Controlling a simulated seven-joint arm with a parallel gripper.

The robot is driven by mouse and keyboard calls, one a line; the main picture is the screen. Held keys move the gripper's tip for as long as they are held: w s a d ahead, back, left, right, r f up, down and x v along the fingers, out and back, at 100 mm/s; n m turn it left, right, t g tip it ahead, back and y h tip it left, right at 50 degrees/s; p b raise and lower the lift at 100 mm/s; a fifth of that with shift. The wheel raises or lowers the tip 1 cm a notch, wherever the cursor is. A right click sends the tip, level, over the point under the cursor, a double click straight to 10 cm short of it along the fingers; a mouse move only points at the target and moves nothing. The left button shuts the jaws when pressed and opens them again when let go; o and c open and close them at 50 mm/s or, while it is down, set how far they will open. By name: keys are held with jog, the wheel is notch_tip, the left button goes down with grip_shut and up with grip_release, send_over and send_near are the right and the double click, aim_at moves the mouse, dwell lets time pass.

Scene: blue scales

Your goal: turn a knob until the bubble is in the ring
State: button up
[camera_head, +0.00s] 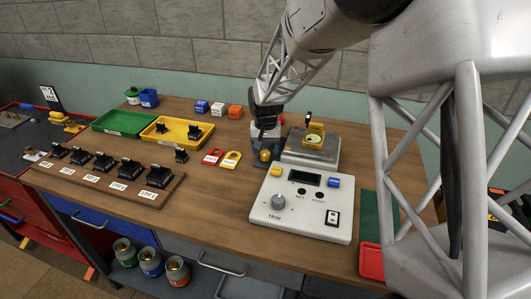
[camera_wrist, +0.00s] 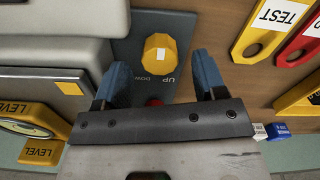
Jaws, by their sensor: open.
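A yellow knob (camera_head: 264,155) with a white mark stands at the scale's left front corner. In the wrist view the knob (camera_wrist: 158,55) sits on a dark plate (camera_wrist: 180,30) marked UP and DOWN. My gripper (camera_head: 266,143) points down over the knob; its blue-grey fingers are open, one on each side, with a gap to it (camera_wrist: 160,75). I cannot tell how deep the fingertips reach. A yellow bubble level (camera_head: 313,136) with a round greenish vial stands on the scale (camera_head: 310,153); it shows partly in the wrist view (camera_wrist: 32,130). Bubble and ring are too small to tell.
A white control box (camera_head: 300,207) with a TRIM dial stands in front. Red (camera_head: 212,157) and yellow (camera_head: 231,160) tags lie left of the knob. Black weights (camera_head: 105,163) stand on a wooden rack; green and yellow trays are behind. Wood between the rack and box is clear.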

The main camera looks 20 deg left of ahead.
jog(key=shift+f, duration=0.95)
jog(key=shift+c, duration=0.3)
jog(key=c, duration=0.9)
jog(key=shift+n, duration=0.4)
jog(key=n, duration=0.9)
